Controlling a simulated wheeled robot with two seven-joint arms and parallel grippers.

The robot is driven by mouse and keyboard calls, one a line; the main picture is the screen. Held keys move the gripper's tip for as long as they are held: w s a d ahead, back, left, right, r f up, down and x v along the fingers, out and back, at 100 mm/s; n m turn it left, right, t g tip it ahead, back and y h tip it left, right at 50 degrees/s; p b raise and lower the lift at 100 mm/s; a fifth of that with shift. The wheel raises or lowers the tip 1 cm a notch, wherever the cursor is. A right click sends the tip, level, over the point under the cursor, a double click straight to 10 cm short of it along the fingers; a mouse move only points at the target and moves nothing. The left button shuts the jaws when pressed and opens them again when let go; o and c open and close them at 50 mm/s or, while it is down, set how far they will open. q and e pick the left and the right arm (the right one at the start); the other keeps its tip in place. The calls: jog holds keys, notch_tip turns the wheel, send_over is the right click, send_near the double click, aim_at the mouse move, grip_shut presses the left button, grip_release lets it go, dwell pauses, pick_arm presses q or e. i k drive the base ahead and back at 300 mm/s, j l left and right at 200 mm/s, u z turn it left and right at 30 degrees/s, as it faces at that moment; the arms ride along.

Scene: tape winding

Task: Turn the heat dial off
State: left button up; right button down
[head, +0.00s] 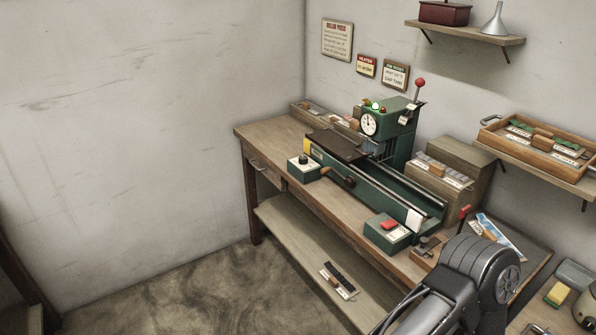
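A green machine (397,132) with a round white gauge (369,124) and a red-knobbed lever (420,84) stands at the back of the wooden bench. At the bench's left front, a small green box (303,171) carries a black knob (304,159) on a pale face; it looks like the heat dial. Its marks are too small to read, so I cannot tell its setting. A green light (375,105) shows on top of the machine. Part of my own dark arm shows at the lower right, well away from the knob. Neither gripper is in view.
The wooden bench (268,149) runs along the wall. A long green trough (395,185) and a crank handle (338,177) lie right of the knob. A green box with a red button (388,226) sits nearer. A wooden tray (545,150) is on a wall shelf. Floor at left is clear.

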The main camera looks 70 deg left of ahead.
aim_at(303, 159)
jog(key=u, duration=2.8)
jog(key=i+l, duration=0.2)
jog(key=l, duration=0.2)
jog(key=i+l, duration=0.2)
jog(key=l, duration=0.2)
jog(key=i+l, duration=0.2)
jog(key=l, duration=0.2)
